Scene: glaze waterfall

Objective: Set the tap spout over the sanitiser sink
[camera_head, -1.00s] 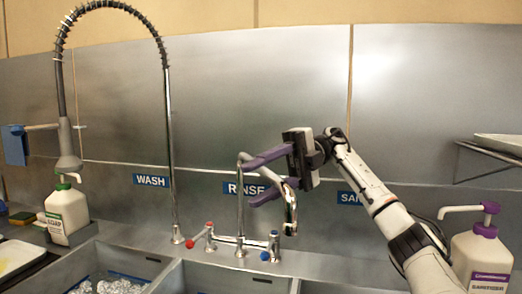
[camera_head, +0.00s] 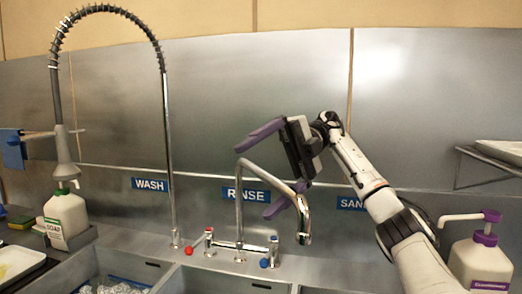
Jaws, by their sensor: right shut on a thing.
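The chrome tap spout (camera_head: 268,175) rises from the mixer tap behind the rinse sink (camera_head: 222,283). It slopes right, and its downturned outlet (camera_head: 303,228) appears near the divider right of the rinse sink. My right gripper (camera_head: 253,180) is shut on the spout, one purple finger above it and the other beside its outer end. The sanitiser sink (camera_head: 335,291) shows only as a thin strip at the bottom edge. Its blue label (camera_head: 352,203) is partly hidden by my right arm. My left gripper is not in view.
A tall spring-hose tap (camera_head: 167,150) stands at the left by the wash sink (camera_head: 110,264). Red (camera_head: 190,251) and blue (camera_head: 264,263) tap handles flank the spout's base. A soap bottle (camera_head: 66,218) stands left, a purple-topped sanitiser bottle (camera_head: 481,262) right.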

